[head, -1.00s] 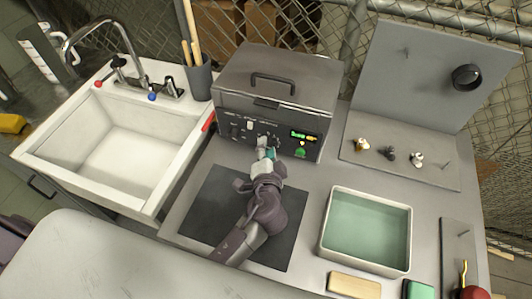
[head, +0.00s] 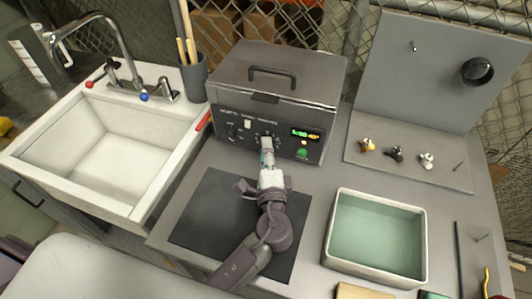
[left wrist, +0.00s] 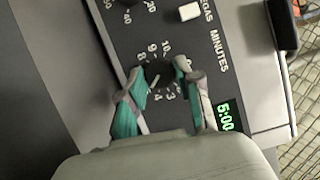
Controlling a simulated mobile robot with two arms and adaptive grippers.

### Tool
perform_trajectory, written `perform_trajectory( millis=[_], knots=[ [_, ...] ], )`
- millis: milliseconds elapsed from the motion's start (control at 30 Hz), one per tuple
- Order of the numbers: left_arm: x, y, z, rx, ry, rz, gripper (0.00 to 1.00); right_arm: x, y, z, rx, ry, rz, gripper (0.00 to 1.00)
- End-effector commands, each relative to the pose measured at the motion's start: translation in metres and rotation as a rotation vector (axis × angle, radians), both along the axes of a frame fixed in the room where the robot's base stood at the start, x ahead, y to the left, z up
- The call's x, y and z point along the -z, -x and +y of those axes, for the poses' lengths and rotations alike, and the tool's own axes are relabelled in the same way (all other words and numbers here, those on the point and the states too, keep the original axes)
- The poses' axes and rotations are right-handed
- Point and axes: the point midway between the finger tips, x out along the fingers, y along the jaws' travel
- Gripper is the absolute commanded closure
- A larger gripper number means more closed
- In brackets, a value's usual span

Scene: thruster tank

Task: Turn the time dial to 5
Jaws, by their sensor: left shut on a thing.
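The time dial (left wrist: 160,74) is a small black knob on the timer panel, under the word MINUTES and ringed by white numbers. My left gripper (left wrist: 162,82) has a fingertip on each side of the dial and is shut on it. A pale pointer line on the dial slants toward the lower left, where a finger hides some numbers. In the head view, my left gripper (head: 266,143) reaches the front of the grey tank (head: 232,125) and covers most of the dial. My right gripper is not in view.
A white switch (left wrist: 189,12) and another black knob (left wrist: 135,3) sit near the dial. In the head view, a green button (head: 302,153) is under the display. A dark mat (head: 205,205) lies below my arm, with a green-bottomed tray (head: 333,240) to its right and a sink (head: 55,140) to the left.

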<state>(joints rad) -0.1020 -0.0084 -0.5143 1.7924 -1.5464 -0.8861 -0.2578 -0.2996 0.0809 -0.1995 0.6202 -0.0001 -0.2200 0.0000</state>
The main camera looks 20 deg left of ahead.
Motion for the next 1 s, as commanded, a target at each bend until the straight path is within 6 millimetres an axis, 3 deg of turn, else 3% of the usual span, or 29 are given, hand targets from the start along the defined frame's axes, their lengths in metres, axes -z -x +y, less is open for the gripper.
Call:
perform_trajectory(
  millis=[533, 567, 700, 1000],
  knots=[
    [0.0010, 0.0001, -0.0010, 0.004, -0.023, 0.001, 1.00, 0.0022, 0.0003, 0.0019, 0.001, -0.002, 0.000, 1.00],
    [0.0010, 0.0001, -0.0010, 0.004, -0.023, 0.001, 0.62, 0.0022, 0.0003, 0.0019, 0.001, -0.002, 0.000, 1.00],
    [0.0009, 0.0001, -0.0008, 0.003, -0.023, 0.001, 0.41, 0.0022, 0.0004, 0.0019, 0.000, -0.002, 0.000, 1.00],
    [0.0007, 0.0010, -0.0008, 0.001, -0.023, 0.000, 0.41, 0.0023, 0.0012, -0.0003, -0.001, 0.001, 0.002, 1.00]
  ],
)
